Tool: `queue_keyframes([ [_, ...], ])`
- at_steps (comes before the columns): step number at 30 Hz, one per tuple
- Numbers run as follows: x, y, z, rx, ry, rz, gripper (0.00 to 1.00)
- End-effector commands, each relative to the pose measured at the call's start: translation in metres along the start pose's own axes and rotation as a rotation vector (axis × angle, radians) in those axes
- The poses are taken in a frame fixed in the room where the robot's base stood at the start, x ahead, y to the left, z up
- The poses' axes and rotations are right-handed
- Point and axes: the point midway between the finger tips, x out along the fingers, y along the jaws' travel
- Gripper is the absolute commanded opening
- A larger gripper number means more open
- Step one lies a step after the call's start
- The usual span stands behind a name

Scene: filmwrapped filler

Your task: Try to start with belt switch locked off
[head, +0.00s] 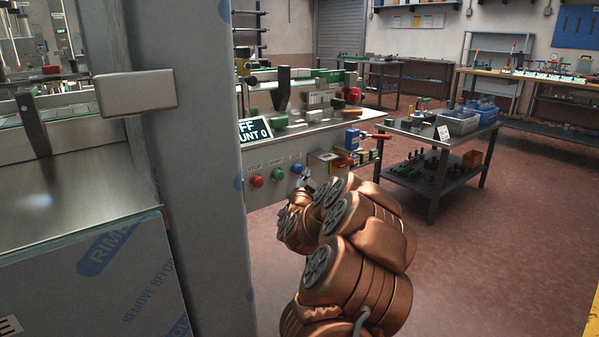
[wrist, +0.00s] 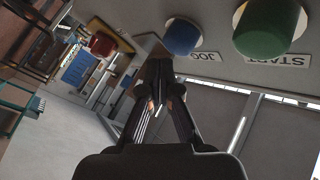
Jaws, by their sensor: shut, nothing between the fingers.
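The control panel has a red button (head: 257,181), a green button (head: 278,174) and a blue button (head: 297,168) in a row. In the wrist view the green button (wrist: 268,28) is labelled START and the blue one (wrist: 181,36) JOG, both upside down. My gripper (wrist: 157,68) is shut and empty, its tips close by the blue button; contact cannot be told. It also shows small in the head view (head: 305,177). The display (head: 254,130) reads "FF" and "UNT 0", its left part hidden. I cannot tell which part is the belt switch or its lock.
A grey post (head: 195,160) blocks the near left. Right of the buttons are a blue block (head: 352,138) and a red handle-like part (head: 380,136). A dark cart (head: 440,150) with bins stands farther right. The red floor in front is clear.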

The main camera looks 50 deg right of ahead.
Motion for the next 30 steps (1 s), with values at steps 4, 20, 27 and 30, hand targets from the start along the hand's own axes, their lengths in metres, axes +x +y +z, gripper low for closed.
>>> queue_keyframes([
  [4,0.0,0.0001,-0.0001,0.0,0.0,0.0,0.0],
  [20,0.004,-0.0029,0.0026,0.0,0.0,0.0,0.0],
  [27,0.0058,-0.0041,0.0036,0.0,0.001,0.0,0.0],
  [30,0.0057,-0.004,0.0038,0.0,0.0,0.0,0.0],
])
